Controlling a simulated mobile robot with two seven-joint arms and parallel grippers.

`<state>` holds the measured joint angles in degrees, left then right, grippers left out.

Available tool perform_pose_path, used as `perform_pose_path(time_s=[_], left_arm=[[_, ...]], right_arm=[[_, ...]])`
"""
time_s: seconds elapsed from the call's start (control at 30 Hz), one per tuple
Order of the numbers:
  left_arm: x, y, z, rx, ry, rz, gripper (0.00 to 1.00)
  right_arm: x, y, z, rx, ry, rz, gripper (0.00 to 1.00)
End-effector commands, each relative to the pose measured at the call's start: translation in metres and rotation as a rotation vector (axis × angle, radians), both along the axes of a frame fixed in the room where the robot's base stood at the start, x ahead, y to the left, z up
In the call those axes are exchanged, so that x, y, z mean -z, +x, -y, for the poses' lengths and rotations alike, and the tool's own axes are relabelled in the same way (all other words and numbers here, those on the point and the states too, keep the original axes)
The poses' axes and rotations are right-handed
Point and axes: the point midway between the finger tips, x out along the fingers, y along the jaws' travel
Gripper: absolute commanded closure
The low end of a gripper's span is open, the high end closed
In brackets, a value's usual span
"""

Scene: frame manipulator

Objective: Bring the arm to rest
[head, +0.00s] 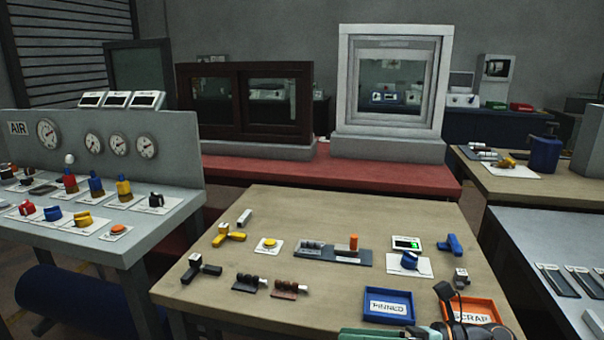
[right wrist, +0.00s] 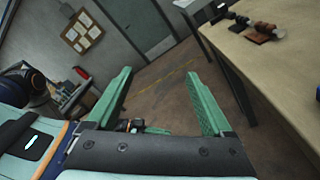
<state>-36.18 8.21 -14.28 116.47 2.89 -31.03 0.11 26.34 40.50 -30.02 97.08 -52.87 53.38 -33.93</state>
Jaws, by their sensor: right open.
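My right gripper (right wrist: 158,75) shows in the right wrist view with its two green fingers wide apart. In the head view, dark and green parts of my arm (head: 455,305) cover the bottom edge near the table's front right corner. My left gripper is in neither view.
The wooden table (head: 330,205) holds small valves, fittings, a blue PINNED tray (head: 389,320) and an orange SCRAP tray (head: 497,311), partly hidden by my arm. A gauge panel (head: 110,140) stands left and a grey bench (head: 550,240) right. Open floor (right wrist: 165,100) lies beyond my right fingers.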

Motion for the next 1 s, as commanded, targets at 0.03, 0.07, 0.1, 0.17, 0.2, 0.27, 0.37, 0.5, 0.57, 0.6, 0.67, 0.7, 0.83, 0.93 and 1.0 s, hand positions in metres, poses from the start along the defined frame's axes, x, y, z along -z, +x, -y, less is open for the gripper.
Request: perform_pose_path(time_s=[0.03,0.07,0.1,0.17,0.2,0.27,0.37,0.5,0.57,0.6,0.67,0.7,0.83,0.93,1.0], left_arm=[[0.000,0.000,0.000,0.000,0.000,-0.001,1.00],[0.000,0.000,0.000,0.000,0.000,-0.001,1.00],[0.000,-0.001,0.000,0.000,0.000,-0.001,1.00],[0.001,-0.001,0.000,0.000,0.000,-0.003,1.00],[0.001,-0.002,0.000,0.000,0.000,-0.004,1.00],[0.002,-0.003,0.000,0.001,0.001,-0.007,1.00],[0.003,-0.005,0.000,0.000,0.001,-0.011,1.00],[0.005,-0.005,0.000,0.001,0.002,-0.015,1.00],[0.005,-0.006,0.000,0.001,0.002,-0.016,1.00],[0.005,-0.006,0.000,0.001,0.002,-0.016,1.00],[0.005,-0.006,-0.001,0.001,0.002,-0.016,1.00],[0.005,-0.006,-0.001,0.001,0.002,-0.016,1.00],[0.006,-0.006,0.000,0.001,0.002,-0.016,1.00],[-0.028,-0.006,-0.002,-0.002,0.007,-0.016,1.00],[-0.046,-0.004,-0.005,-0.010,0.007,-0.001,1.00]], right_arm=[[0.002,-0.002,-0.011,0.064,0.137,-0.124,0.15],[0.003,-0.001,-0.014,0.107,0.214,-0.198,0.15],[0.005,0.002,-0.015,0.165,0.315,-0.300,0.15],[0.013,0.006,-0.013,0.258,0.461,-0.466,0.15],[0.021,0.009,-0.009,0.323,0.555,-0.580,0.15],[0.040,0.011,-0.001,0.424,0.690,-0.759,0.15],[0.085,0.006,0.018,0.605,0.902,-1.073,0.15],[0.165,-0.027,0.040,0.868,1.154,-1.511,0.15],[0.197,-0.049,0.045,0.976,1.240,-1.679,0.15],[0.216,-0.065,0.047,1.040,1.288,-1.779,0.15],[0.241,-0.090,0.049,1.131,1.351,-1.916,0.15],[0.255,-0.107,0.049,1.189,1.386,-2.001,0.15],[0.293,-0.166,0.044,1.371,1.485,-2.257,0.15],[0.261,-0.163,0.050,1.372,1.495,-2.238,0.15],[0.248,-0.165,0.054,1.379,1.503,-2.228,0.15]])
